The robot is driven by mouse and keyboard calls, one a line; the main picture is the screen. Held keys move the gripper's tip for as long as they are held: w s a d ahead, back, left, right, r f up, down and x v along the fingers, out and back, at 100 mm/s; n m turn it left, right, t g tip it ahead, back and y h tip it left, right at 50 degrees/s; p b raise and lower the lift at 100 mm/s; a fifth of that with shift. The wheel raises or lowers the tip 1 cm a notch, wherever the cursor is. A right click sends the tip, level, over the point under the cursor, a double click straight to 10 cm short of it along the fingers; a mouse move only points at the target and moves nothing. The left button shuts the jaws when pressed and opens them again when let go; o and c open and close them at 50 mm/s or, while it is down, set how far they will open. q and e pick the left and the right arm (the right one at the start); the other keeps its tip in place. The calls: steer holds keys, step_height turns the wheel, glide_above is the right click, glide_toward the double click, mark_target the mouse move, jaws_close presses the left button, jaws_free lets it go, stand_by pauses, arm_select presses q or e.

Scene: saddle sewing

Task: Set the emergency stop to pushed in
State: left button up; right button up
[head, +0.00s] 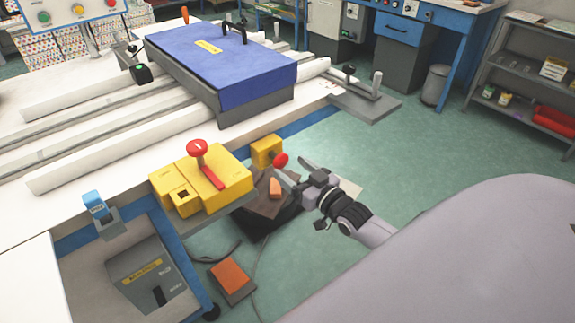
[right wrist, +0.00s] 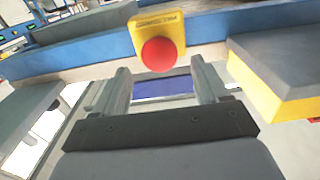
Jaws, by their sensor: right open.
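The emergency stop is a yellow box (head: 264,152) with a round red button (head: 280,160) on its side, mounted at the table's edge in the head view. The button stands out from the box in that view. In the right wrist view the red button (right wrist: 160,55) faces the camera, with the yellow box (right wrist: 160,23) behind it. My right gripper (head: 291,173) is open and empty, close in front of the button. In the right wrist view its fingers (right wrist: 160,68) are spread to either side, below the button. Contact cannot be told. My left gripper is not in view.
A yellow unit (head: 228,182) with a red-knobbed lever (head: 197,148) stands left of the stop. A blue-covered block (head: 222,65) lies on the white table rails. A dark pedal stand (head: 262,215) is below the gripper. Green floor (head: 420,140) is clear to the right.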

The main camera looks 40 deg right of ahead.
mark_target(283, 162)
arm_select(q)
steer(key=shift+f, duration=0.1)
arm_select(e)
steer(key=shift+w+a, duration=0.15)
steer(key=shift+w, duration=1.35)
jaws_close()
steer(key=shift+w+r, duration=0.1)
steer(key=shift+w, duration=0.5)
steer(key=shift+c, duration=1.7)
jaws_free()
steer(key=o, duration=0.3)
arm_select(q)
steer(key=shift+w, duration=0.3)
arm_select(e)
steer(key=shift+o, duration=0.2)
